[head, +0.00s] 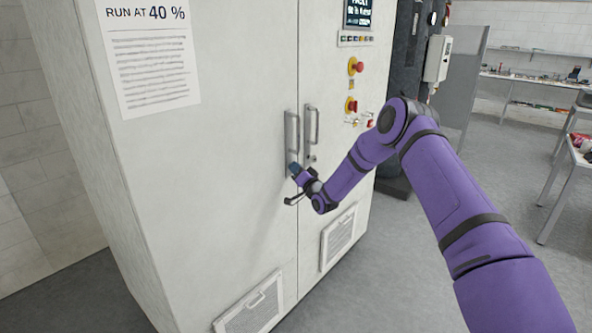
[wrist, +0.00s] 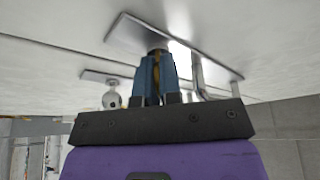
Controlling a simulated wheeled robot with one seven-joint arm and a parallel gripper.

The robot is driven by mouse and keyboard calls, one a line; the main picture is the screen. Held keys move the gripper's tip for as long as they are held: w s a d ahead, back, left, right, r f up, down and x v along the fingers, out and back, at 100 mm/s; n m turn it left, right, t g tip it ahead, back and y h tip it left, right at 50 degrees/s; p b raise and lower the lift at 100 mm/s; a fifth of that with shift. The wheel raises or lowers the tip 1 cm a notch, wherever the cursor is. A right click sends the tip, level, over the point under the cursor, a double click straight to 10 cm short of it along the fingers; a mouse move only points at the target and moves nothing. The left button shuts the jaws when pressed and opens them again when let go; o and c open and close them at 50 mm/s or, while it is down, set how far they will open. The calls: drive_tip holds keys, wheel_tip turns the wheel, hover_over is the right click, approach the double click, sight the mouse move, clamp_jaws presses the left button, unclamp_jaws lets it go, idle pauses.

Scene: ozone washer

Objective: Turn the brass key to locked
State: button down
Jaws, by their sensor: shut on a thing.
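The brass key (wrist: 156,74) shows as a thin yellow strip between my blue fingers in the wrist view. Its bow is mostly covered by them, so I cannot tell which way it is turned. My gripper (wrist: 155,62) is shut on the key, its fingertips close to a metal plate (wrist: 135,35) on the cabinet door. In the head view my gripper (head: 294,168) is at the left door, at the foot of the left handle (head: 291,132). The key is hidden there.
The right door handle (head: 311,124) stands just beside, with a small round fitting (head: 312,158) below it. Vent grilles (head: 250,308) are low on the doors. Open floor lies to the right.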

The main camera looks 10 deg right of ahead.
drive_tip(key=n+y, duration=0.1)
drive_tip(key=n, duration=0.1)
drive_tip(key=n+y, duration=0.1)
drive_tip(key=n, duration=0.2)
drive_tip(key=shift+y, duration=0.4)
drive_tip(key=shift+n+g+y, duration=0.45)
drive_tip(key=shift+n+y, duration=0.25)
drive_tip(key=shift+n, duration=0.75)
drive_tip(key=shift+n+g+y, duration=0.45)
drive_tip(key=shift+n+y, duration=0.25)
drive_tip(key=shift+n, duration=1.05)
drive_tip(key=shift+f, duration=0.1)
drive_tip(key=c, duration=1.3)
unclamp_jaws()
drive_tip(key=v, duration=1)
drive_tip(key=shift+s+d, duration=0.25)
drive_tip(key=shift+s, duration=0.05)
drive_tip(key=shift+f, duration=0.1)
